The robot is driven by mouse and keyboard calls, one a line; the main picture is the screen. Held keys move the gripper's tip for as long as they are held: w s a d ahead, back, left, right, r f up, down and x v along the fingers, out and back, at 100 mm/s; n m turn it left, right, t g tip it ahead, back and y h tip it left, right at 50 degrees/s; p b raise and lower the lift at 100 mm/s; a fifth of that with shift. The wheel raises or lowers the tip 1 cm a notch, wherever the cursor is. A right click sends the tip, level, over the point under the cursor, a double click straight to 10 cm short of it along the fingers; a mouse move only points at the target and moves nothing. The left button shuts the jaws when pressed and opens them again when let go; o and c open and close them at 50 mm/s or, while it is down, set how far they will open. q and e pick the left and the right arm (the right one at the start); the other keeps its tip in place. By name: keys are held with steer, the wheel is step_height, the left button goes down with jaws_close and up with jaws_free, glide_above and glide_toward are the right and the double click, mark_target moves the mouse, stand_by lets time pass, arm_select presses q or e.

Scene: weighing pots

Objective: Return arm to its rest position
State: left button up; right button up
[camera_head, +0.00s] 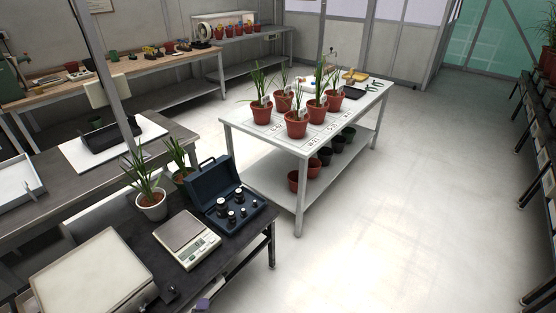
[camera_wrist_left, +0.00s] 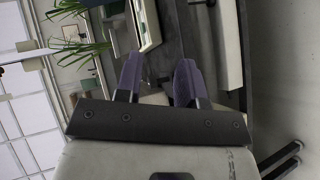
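My left gripper (camera_head: 203,304) shows only as a small purple fingertip at the bottom edge of the head view, in front of the black table and below the scale. In the left wrist view its two purple fingers (camera_wrist_left: 158,70) stand apart with nothing held between them. The rest of the left arm is out of the head view. My right gripper is in neither view. The white scale (camera_head: 187,238) with a metal pan stands on the black table. A potted plant in a white pot (camera_head: 152,204) stands behind it; leaves (camera_wrist_left: 85,45) show in the left wrist view.
An open dark blue case (camera_head: 227,197) with several weights stands right of the scale. A large pale box (camera_head: 93,272) fills the table's left front. A white table (camera_head: 232,126) holds several potted plants in terracotta pots. The floor (camera_head: 390,210) to the right is clear.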

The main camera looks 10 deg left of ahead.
arm_select(q)
steer(key=d+r+m+g+h, duration=0.3)
steer(key=d+r+m+h, duration=0.5)
steer(key=r+m, duration=0.55)
steer(key=s+r+m+g+y+p, duration=0.2)
steer(key=s+r+m, duration=0.25)
steer(key=s, duration=0.45)
steer(key=s+r+m+g+y+p, duration=0.1)
steer(key=s+r+m+g+y, duration=0.3)
steer(key=s, duration=0.6)
steer(key=s+d+f+h+p, duration=0.1)
steer(key=s+f+h+p, duration=0.1)
steer(key=s, duration=1)
step_height(320, 180, up, 38)
steer(key=p, duration=3.8)
steer(key=shift+w+f+g, duration=0.15)
steer(key=shift+f+g, duration=0.1)
steer(key=shift+g, duration=0.05)
steer(key=shift+d, duration=0.1)
steer(key=shift+c, duration=0.2)
